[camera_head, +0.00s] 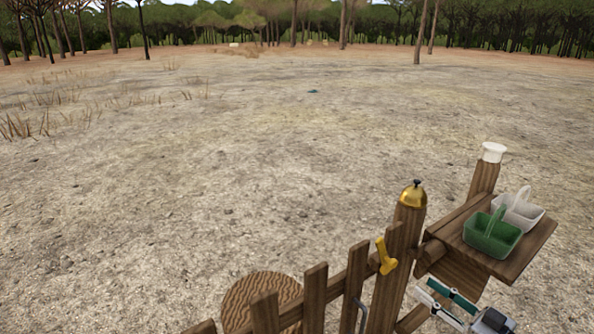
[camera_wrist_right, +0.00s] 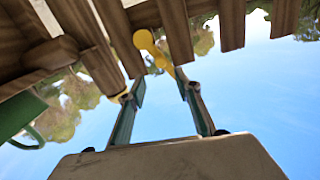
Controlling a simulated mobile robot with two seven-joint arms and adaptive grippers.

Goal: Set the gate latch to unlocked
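The yellow gate latch (camera_head: 385,257) sits on the upper part of the wooden gate (camera_head: 315,300), beside the thick gate post. It also shows in the right wrist view (camera_wrist_right: 147,42), just beyond my fingertips, with its rounded end up and left and a narrower part reaching down between the tips. My right gripper (camera_head: 425,288) is below and to the right of the latch in the head view. Its two fingers stand apart and empty in the wrist view (camera_wrist_right: 160,82). I cannot tell whether they touch the latch. My left gripper is not in view.
A gold bell (camera_head: 413,196) tops the gate post. A wooden shelf (camera_head: 530,243) on the right bears a green basket (camera_head: 490,238) and a white basket (camera_head: 519,212). A white-topped post (camera_head: 493,152) stands behind. A grey handle (camera_head: 361,314) is on the gate. Open ground lies beyond.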

